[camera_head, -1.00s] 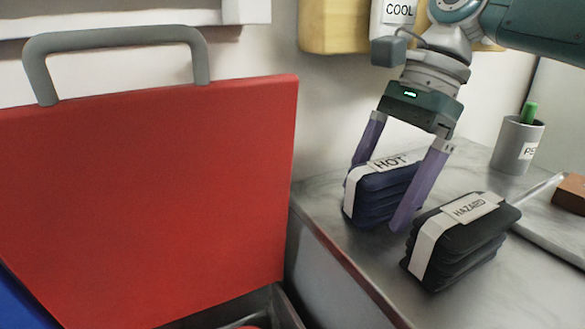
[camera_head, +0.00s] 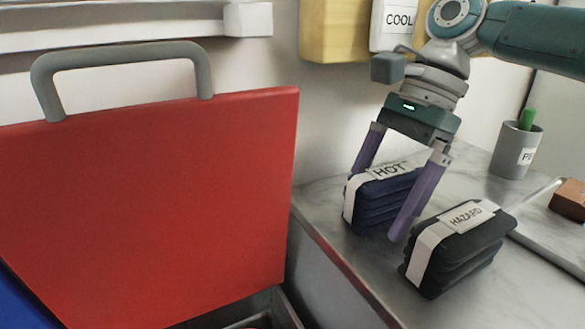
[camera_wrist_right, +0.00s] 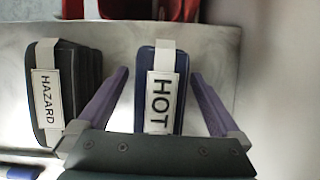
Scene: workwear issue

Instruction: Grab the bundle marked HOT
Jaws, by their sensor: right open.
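The bundle marked HOT (camera_head: 378,205) is a stack of folded dark blue cloth with a white band and label, lying on the metal counter. In the right wrist view the HOT bundle (camera_wrist_right: 143,88) lies between the two fingers. My right gripper (camera_head: 378,198) is open, its purple fingers on either side of the HOT bundle, with a small gap on each side in the wrist view (camera_wrist_right: 160,80). The black bundle marked HAZARD (camera_head: 455,252) lies just right of the near finger. My left gripper is not in view.
A red panel with a grey handle (camera_head: 150,200) stands upright on the left. A pen cup (camera_head: 512,152) and a brown block (camera_head: 570,200) are on the right of the counter (camera_head: 340,245). A white label reading COOL (camera_head: 398,20) shows at the back.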

